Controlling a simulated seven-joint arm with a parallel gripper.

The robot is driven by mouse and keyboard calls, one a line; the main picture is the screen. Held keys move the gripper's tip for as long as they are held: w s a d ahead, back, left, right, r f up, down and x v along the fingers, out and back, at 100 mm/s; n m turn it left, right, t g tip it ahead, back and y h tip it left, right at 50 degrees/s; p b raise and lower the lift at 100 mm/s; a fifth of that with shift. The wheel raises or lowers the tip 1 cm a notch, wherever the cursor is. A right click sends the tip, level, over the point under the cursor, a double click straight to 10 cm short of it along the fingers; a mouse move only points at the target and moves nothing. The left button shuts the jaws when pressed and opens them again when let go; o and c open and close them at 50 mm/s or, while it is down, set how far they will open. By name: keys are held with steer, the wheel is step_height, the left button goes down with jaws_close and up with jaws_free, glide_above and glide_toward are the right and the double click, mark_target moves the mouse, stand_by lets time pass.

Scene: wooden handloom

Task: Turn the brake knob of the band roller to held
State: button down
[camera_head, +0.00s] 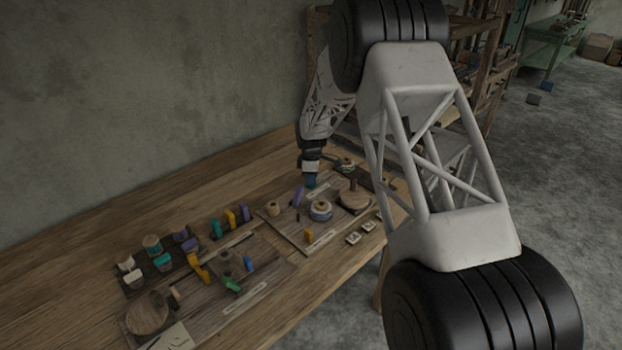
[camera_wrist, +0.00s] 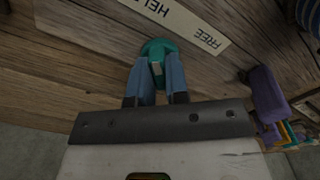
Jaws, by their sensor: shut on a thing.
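The teal brake knob (camera_wrist: 158,48) sits on the wooden board in the wrist view, with a pale pointer mark on its near side. My gripper (camera_wrist: 158,75) has its two blue fingers shut on the knob, one on each side. A cream label strip (camera_wrist: 180,22) lies beside the knob, with HELD, partly cut off by the frame edge, to the left and FREE to the right. In the head view my gripper (camera_head: 311,178) reaches down to the back of the far board, and the knob is mostly hidden there.
A purple block (camera_wrist: 266,95) stands to the right of my gripper in the wrist view. A second board with several coloured pegs lies nearer.

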stand_by(0.3)
steer(key=c, duration=1.1)
jaws_free()
steer(key=shift+r, duration=3.9)
